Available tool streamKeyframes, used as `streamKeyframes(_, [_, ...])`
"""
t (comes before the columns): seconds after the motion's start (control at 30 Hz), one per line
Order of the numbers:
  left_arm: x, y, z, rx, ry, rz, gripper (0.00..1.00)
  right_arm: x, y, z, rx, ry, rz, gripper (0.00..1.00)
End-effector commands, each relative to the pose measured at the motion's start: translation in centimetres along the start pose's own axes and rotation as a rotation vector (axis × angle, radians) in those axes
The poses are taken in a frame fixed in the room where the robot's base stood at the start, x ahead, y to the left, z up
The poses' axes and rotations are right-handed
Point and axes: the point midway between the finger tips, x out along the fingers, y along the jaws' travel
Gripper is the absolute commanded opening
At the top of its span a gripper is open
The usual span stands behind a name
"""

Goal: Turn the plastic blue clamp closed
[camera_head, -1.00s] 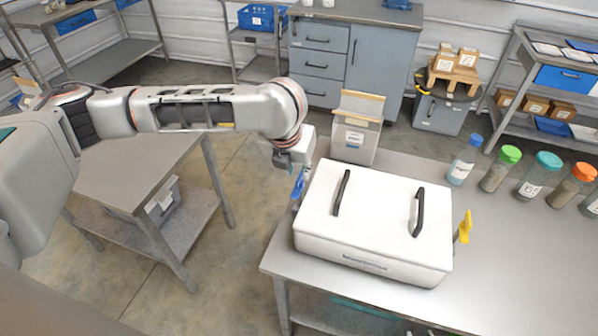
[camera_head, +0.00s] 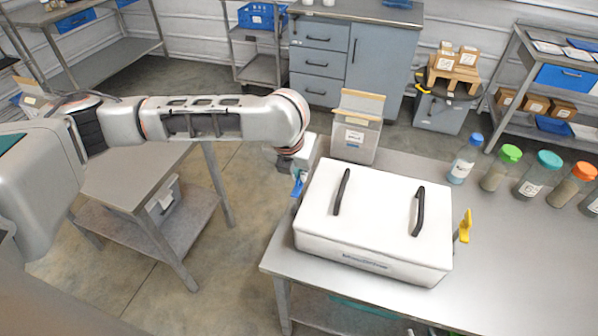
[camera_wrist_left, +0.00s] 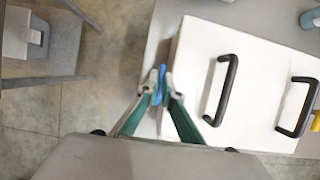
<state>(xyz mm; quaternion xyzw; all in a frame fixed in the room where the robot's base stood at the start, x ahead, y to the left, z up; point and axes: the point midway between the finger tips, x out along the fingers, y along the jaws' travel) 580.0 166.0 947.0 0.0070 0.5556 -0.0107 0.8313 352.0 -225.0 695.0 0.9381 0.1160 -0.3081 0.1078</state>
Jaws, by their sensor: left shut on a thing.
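The blue clamp (camera_head: 299,183) sits on the left side of a white lidded box (camera_head: 378,215). My left gripper (camera_head: 291,170) reaches it from the upper left. In the left wrist view, the fingers (camera_wrist_left: 162,98) are closed on the blue clamp (camera_wrist_left: 160,75), beside the box's edge (camera_wrist_left: 190,80). The fingers hide part of the clamp, so its exact angle is hard to tell. A yellow clamp (camera_head: 465,226) stands upright on the box's right side. My right gripper is not in view.
Two black handles (camera_head: 342,192) rise from the lid. A grey container (camera_head: 356,127) stands behind the box. Several capped bottles (camera_head: 464,158) line the back right of the table (camera_head: 510,270). The table's front right is clear.

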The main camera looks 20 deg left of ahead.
Motion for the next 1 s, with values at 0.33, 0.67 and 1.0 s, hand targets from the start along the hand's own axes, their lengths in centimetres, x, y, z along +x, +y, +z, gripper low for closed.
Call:
streamKeyframes(0.33, [-0.06,-0.21,0.10,-0.139,-0.001,0.058,0.00,0.02,-0.08,-0.04,0.006,0.000,0.001,0.27])
streamKeyframes(0.67, [-0.07,-0.37,0.23,-0.415,-0.003,0.173,0.00,0.02,-0.21,-0.07,0.010,0.000,0.001,0.27])
streamKeyframes(1.0, [-0.03,-0.49,0.38,-0.713,-0.005,0.297,0.00,-0.01,-0.18,0.00,0.007,-0.001,0.000,0.27])
